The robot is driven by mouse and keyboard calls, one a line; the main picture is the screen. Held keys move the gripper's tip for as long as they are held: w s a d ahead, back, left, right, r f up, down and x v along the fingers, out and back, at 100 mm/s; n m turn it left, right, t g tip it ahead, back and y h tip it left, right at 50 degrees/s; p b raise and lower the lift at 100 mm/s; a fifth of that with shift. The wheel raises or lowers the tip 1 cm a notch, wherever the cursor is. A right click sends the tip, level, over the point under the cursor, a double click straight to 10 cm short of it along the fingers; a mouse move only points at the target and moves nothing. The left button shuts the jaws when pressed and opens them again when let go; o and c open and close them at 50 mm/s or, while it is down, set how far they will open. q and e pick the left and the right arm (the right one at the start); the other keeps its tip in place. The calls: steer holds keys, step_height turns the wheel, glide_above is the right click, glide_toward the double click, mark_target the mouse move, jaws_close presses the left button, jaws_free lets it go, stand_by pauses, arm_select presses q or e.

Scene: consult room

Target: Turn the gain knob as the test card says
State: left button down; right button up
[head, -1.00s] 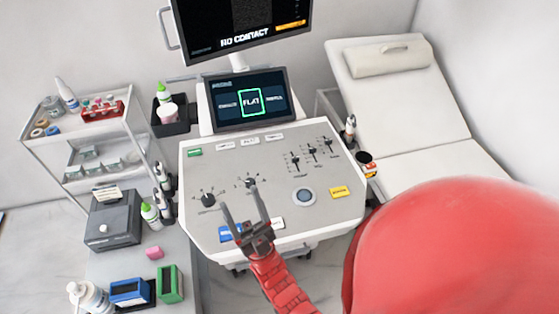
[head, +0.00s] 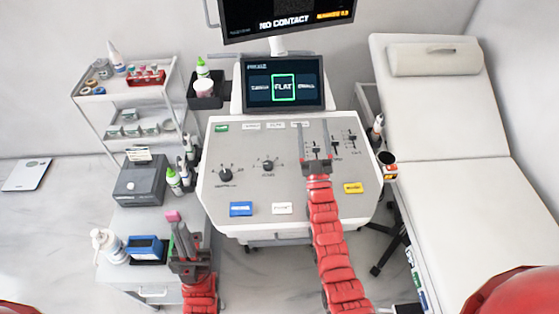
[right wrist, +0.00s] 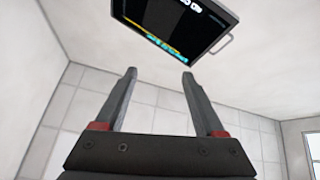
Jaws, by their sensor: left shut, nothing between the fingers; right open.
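The console panel (head: 245,190) stands in the middle of the head view. It carries two black rotary knobs, a left knob (head: 225,175) and a middle knob (head: 268,165). Their labels are too small to read, so I cannot tell which is gain. A card-like slip (head: 138,154) sits in the grey printer; its text is unreadable. My right gripper (head: 315,143) is open and empty over the sliders, right of both knobs; it also shows in the right wrist view (right wrist: 158,95), pointing up towards a monitor. My left gripper (head: 183,238) is shut and empty, in front of the side cart.
The console screen (head: 283,83) shows FLAT framed in green; the monitor (head: 288,18) above reads NO CONTACT. Blue (head: 241,209), white (head: 282,208) and yellow (head: 353,188) buttons sit on the panel. The grey printer (head: 140,184) and bottles stand left, an exam couch (head: 440,110) right.

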steer(key=w+a+f+n+g, duration=0.2)
steer(key=w+g, duration=0.1)
steer(key=w, duration=0.3)
steer(key=w+a+f+n+g, duration=0.2)
steer(key=w+a+f+g, duration=0.1)
steer(key=w, duration=0.4)
steer(key=w+a+f+n+g, duration=0.2)
steer(key=w+a+g, duration=0.1)
steer(key=w+g, duration=0.2)
steer(key=shift+x, duration=0.95)
steer(key=a+n+g, duration=0.1)
steer(key=a+g, duration=0.1)
steer(key=shift+r+n+g, duration=0.15)
steer(key=shift+n+g, duration=0.15)
steer(key=shift+g, duration=0.1)
steer(key=s+a+r+n+g+h, duration=0.1)
steer(key=s+r+n+g, duration=0.2)
steer(key=s+r+g, duration=0.45)
steer(key=s+a+r+n+g+h, duration=0.1)
steer(key=s+r+n+g, duration=0.25)
steer(key=s, duration=0.65)
steer(key=b, duration=0.9)
glide_above(268, 164)
step_height(268, 164, down, 10)
steer(key=shift+f, duration=0.1)
step_height(268, 164, down, 8)
steer(key=shift+p, duration=0.35)
steer(key=shift+m, duration=0.25)
jaws_close()
